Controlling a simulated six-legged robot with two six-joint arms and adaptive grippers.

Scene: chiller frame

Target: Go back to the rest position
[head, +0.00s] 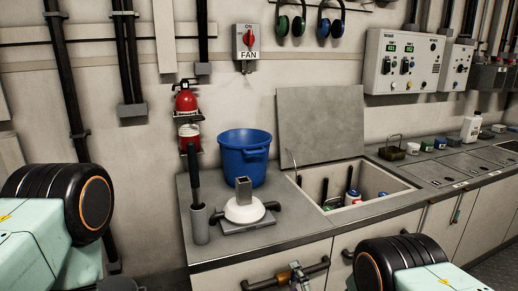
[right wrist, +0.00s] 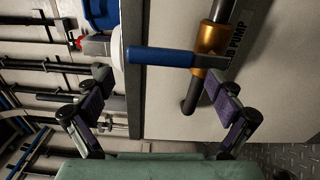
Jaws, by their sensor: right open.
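My right gripper (right wrist: 163,98) is open in the right wrist view, with its two purple-padded fingers spread wide and nothing between them. A valve with a brass body (right wrist: 209,48) and a blue lever (right wrist: 160,56) lies beyond the fingertips, in front of a pale cabinet panel. The same brass valve (head: 296,274) shows low in the head view, on a dark pipe. My left gripper is not in view; only my left arm's links show at the left.
The counter (head: 190,228) holds a blue bucket (head: 245,157), a white round fitting (head: 244,208) and an upright grey tube (head: 200,225). A sink (head: 395,182) with an open lid (head: 320,125) is beside them.

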